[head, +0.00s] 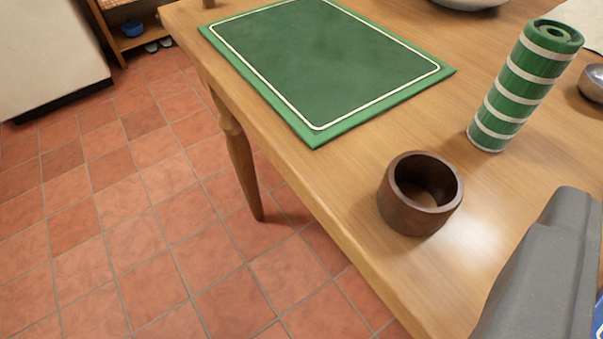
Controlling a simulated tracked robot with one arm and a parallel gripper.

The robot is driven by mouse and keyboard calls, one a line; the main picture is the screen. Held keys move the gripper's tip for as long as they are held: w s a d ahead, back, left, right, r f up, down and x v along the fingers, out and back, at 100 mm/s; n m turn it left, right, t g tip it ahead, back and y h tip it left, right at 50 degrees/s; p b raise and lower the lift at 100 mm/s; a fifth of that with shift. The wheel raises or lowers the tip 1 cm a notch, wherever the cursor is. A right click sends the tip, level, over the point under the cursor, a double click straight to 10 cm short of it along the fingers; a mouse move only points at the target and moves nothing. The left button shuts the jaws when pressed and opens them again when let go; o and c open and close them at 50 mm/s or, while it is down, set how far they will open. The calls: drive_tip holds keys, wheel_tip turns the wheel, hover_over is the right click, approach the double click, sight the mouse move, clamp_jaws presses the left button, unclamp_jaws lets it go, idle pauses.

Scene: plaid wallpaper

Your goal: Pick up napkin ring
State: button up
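The napkin ring (402,211) is a dark brown, wooden-looking open ring. It stands on the wooden table (350,200) near the table's edge, with its opening facing up. A grey part of my gripper (540,275) shows at the lower right of the head view, to the right of the ring and apart from it. The fingertips cannot be made out, so its opening does not show.
A green placemat (325,60) lies behind the ring. A green and white striped cylinder (522,88) stands at the back right, with a metal bowl (592,83) beyond it. The red tiled floor (150,220) left of the table is clear. A shelf (130,30) stands far back.

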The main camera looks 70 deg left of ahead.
drive_tip(key=s+a+f+g+y+b, duration=0.1)
drive_tip(key=s+a+f+y, duration=0.15)
drive_tip(key=f, duration=0.25)
drive_tip(key=s+a+f+g+y, duration=0.1)
drive_tip(key=s+a+f, duration=0.2)
drive_tip(key=f, duration=0.2)
drive_tip(key=b, duration=0.2)
approach(426, 175)
drive_tip(key=x, duration=0.4)
drive_tip(key=shift+s+a+f, duration=0.1)
drive_tip(key=shift+a+f, duration=0.25)
drive_tip(key=shift+w+r+b+x, duration=0.15)
drive_tip(key=shift+b+x, duration=0.45)
drive_tip(key=shift+x, duration=0.7)
drive_tip(key=shift+w+r+b+x, duration=0.15)
drive_tip(key=shift+b+x, duration=0.45)
drive_tip(key=shift+x, duration=0.7)
drive_tip(key=shift+d, duration=0.2)
drive_tip(key=shift+c, duration=0.2)
drive_tip(key=c, duration=1)
